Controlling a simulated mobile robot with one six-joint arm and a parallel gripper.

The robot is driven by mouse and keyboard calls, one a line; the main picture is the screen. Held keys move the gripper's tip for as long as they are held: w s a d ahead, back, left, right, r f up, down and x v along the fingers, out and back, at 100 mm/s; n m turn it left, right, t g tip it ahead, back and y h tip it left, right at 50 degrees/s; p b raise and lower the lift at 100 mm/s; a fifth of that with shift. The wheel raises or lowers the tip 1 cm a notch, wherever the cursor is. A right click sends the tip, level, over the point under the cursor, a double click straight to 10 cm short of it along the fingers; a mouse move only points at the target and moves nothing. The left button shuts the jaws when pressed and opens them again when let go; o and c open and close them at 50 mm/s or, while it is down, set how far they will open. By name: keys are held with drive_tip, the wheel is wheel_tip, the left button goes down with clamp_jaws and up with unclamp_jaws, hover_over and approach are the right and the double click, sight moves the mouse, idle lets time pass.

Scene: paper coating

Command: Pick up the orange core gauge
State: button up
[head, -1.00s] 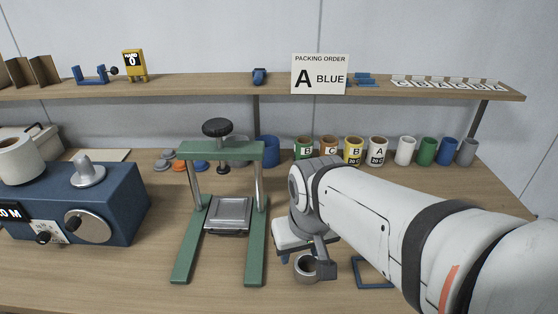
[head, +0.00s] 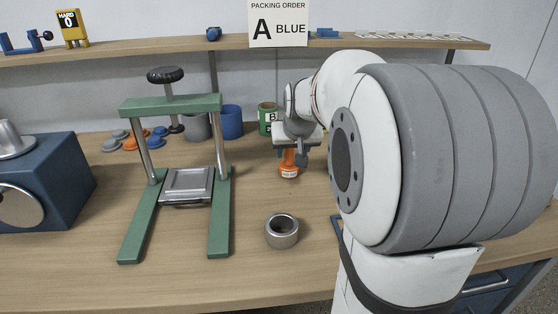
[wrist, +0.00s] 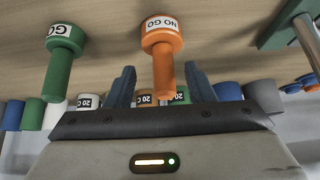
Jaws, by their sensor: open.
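The orange core gauge (head: 289,168) stands upright on the bench behind the steel ring, its upper part hidden by my gripper (head: 297,147). In the wrist view, the orange core gauge (wrist: 163,55) carries a NO GO label on its wide end. Its narrower stem lies between the two blue fingers of my gripper (wrist: 158,77). The fingers are open, with a visible gap on each side of the stem. A similar green gauge (wrist: 62,55) with a GO label is to the left, outside the fingers.
A green press (head: 172,105) stands left of the gauge. A steel ring (head: 282,231) lies in front. A green can (head: 267,117) and a blue can (head: 232,122) stand behind, under a shelf (head: 110,50). A blue machine (head: 55,180) is at left.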

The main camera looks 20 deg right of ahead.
sight(289, 154)
drive_tip(key=x, duration=0.3)
drive_tip(key=w+x, duration=0.1)
drive_tip(key=x, duration=0.1)
drive_tip(key=shift+r+b, duration=0.35)
drive_tip(key=shift+c, duration=0.4)
drive_tip(key=shift+s, duration=0.1)
clamp_jaws()
